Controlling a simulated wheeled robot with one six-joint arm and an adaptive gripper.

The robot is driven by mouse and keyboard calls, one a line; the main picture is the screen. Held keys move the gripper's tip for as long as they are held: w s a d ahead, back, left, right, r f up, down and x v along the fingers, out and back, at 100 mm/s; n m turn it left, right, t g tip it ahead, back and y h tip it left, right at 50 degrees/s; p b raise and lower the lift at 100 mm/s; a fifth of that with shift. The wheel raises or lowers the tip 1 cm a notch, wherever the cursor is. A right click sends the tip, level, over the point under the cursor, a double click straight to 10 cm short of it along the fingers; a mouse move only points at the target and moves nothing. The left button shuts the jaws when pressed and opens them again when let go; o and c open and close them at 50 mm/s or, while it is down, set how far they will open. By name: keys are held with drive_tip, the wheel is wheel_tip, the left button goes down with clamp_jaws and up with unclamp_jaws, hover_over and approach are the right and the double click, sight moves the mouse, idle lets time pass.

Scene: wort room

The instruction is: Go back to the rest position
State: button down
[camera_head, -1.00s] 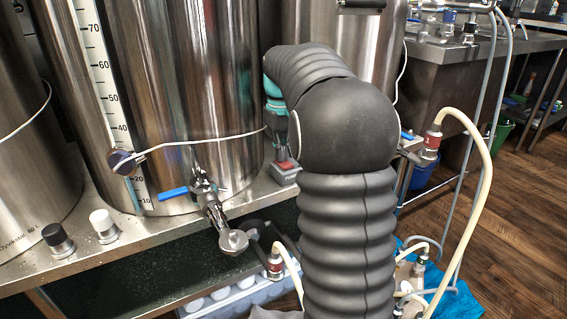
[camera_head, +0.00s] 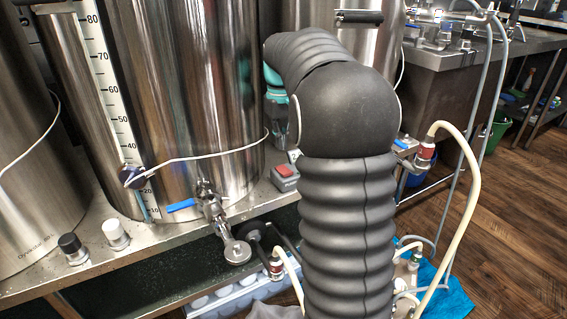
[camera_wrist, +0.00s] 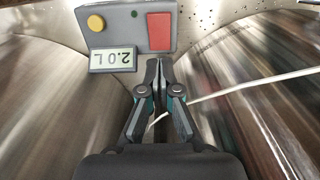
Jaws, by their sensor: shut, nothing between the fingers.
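My gripper (camera_wrist: 159,73) shows in the wrist view with its fingertips together and nothing between them. In the head view my black-sleeved arm hides most of the gripper.
A large steel vessel (camera_head: 195,100) with a blue-handled valve (camera_head: 182,206) stands left of my arm. A black knob (camera_head: 72,247) and a white knob (camera_head: 115,233) are on the bench edge. A cream hose (camera_head: 476,190) loops at right. Open wooden floor (camera_head: 505,250) lies further right.

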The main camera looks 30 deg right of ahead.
drive_tip(key=shift+w, duration=0.1)
idle(0.4)
drive_tip(key=shift+w+d+f+m, duration=0.15)
drive_tip(key=shift+w+f+m, duration=0.1)
drive_tip(key=shift+m, duration=0.05)
drive_tip(key=f, duration=0.1)
drive_tip(key=s+f, duration=0.1)
drive_tip(key=f+m, duration=0.1)
drive_tip(key=shift+s+a+f, duration=0.25)
drive_tip(key=shift+f, duration=0.05)
drive_tip(key=s+a, duration=0.2)
drive_tip(key=s, duration=0.1)
drive_tip(key=shift+f+t, duration=0.2)
drive_tip(key=shift+t, duration=0.2)
drive_tip(key=s+a+r+t+p, duration=0.1)
drive_tip(key=s+a, duration=0.3)
drive_tip(key=s, duration=0.4)
drive_tip(key=s+a+r+t+p, duration=0.1)
drive_tip(key=s+a+r+t, duration=0.1)
drive_tip(key=s+a, duration=0.3)
drive_tip(key=s+a+r+n+t+p, duration=0.1)
drive_tip(key=s+a, duration=0.4)
drive_tip(key=s, duration=0.6)
drive_tip(key=shift+s+a+r+t+p, duration=0.2)
drive_tip(key=shift+a+r+t+p, duration=0.1)
drive_tip(key=shift+r+t, duration=0.1)
drive_tip(key=shift+d, duration=0.1)
